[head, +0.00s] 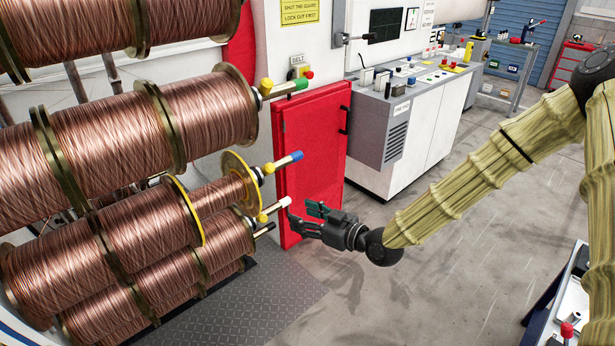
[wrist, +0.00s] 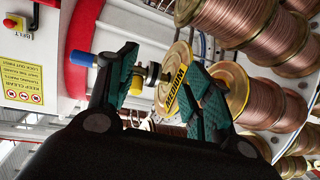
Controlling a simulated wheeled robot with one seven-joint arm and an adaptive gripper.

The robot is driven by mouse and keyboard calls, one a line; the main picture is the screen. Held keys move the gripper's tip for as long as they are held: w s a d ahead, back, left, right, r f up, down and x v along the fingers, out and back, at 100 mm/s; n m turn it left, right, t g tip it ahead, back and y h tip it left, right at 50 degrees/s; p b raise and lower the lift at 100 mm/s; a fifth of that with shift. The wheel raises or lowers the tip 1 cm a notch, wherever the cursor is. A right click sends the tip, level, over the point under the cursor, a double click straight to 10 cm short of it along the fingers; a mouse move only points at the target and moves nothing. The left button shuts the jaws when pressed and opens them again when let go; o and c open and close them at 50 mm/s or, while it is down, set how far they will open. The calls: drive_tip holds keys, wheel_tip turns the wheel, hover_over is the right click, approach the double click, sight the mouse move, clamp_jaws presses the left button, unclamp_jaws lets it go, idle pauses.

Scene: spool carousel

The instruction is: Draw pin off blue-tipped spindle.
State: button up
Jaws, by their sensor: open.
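The blue-tipped spindle (head: 281,161) sticks out to the right from a spool with a yellow-rimmed flange. A yellow pin (head: 269,168) sits on it close to the flange. In the wrist view the blue tip (wrist: 82,59) lies left of the left finger, which hides part of the spindle. The yellow pin head (wrist: 137,85) shows just right of that finger, before the flange (wrist: 175,88) marked MEDIUM. My gripper (head: 304,212) is open and empty, below and right of the blue tip in the head view. Its fingers also show in the wrist view (wrist: 162,75).
A white-tipped spindle (head: 278,206) lies close to my gripper's fingers, with a black-tipped one (head: 265,229) below it. A green-tipped spindle (head: 291,87) is above. A red cabinet (head: 315,140) stands behind. Large copper spools fill the left.

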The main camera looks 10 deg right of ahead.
drive_tip(key=n+t+y, duration=0.1)
drive_tip(key=n+y, duration=0.1)
approach(273, 168)
drive_tip(key=s, duration=0.1)
drive_tip(key=p+x, duration=0.5)
drive_tip(key=x, duration=0.5)
drive_tip(key=shift+w+d, duration=0.15)
drive_tip(key=shift+d, duration=0.05)
drive_tip(key=c, duration=1.1)
drive_tip(key=shift+s+d+r+h+p, duration=0.25)
drive_tip(key=shift+r+h+p, duration=0.05)
drive_tip(key=shift+r+p, duration=0.25)
drive_tip(key=shift+g+h, duration=0.5)
drive_tip(key=shift+s+d+r+p, duration=0.4)
drive_tip(key=shift+s+r+p, duration=0.2)
drive_tip(key=shift+r+p, duration=0.2)
drive_tip(key=shift+s+d+r+p, duration=0.35)
drive_tip(key=shift+s+r+p, duration=0.2)
drive_tip(key=shift+r+p, duration=0.25)
drive_tip(key=shift+s+d+r+p, duration=0.4)
drive_tip(key=shift+s+r+p, duration=0.25)
drive_tip(key=shift+r, duration=0.2)
